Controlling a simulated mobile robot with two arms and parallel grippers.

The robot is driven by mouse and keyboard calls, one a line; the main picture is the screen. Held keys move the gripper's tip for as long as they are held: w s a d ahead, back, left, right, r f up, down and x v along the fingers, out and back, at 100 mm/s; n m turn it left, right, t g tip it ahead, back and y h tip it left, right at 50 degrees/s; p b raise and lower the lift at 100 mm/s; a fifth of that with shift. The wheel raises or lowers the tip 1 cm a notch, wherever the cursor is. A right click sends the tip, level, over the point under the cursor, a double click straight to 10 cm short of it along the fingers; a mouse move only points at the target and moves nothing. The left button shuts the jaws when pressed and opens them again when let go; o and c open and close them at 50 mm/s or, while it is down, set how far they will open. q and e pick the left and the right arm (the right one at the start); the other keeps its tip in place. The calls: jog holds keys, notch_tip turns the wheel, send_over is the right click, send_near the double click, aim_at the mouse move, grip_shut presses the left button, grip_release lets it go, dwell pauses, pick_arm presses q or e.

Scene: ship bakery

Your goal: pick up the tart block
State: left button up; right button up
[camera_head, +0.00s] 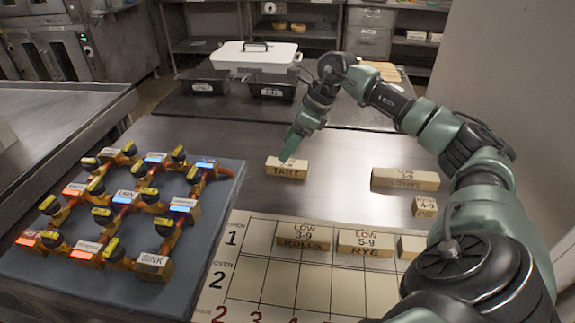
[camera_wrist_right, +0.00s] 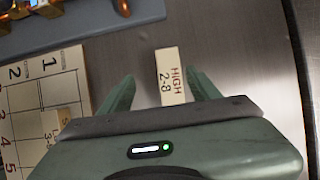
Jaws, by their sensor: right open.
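The tart block (camera_head: 287,171) is a small pale wooden block lettered TART on its front, lying on the steel table. In the right wrist view its top (camera_wrist_right: 171,76) reads HIGH 2-8. My right gripper (camera_head: 288,152) is over the block from behind and hides part of its top in the head view. In the wrist view the gripper (camera_wrist_right: 160,75) has its fingers apart, with the block between their tips, closer to the right finger. I cannot tell how far above the table the fingertips are. My left gripper is not in view.
A board (camera_head: 215,279) with an oven grid and several blocks lies in front. A blue-grey mat (camera_head: 227,184) with an orange-jointed frame is at left. A long block (camera_head: 405,180) and a pie block (camera_head: 425,206) lie at right. Dark pans (camera_head: 272,91) and a white dish (camera_head: 256,57) stand behind.

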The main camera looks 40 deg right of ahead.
aim_at(287, 163)
jog(key=shift+s+d+g+h, duration=0.15)
jog(key=shift+s+d, duration=0.05)
jog(key=shift+d, duration=0.35)
jog(key=shift+s+d+g+h, duration=0.15)
jog(key=shift+s+d, duration=0.05)
jog(key=shift+d, duration=0.35)
jog(key=shift+s+d+f, duration=0.1)
jog(key=shift+f, duration=0.15)
jog(key=p+x, duration=0.1)
jog(key=x, duration=0.5)
jog(key=shift+f+p, duration=0.2)
jog(key=shift+p, duration=0.1)
jog(key=shift+f, duration=0.3)
jog(key=shift+f, duration=0.2)
jog(key=shift+c, duration=0.3)
grip_shut()
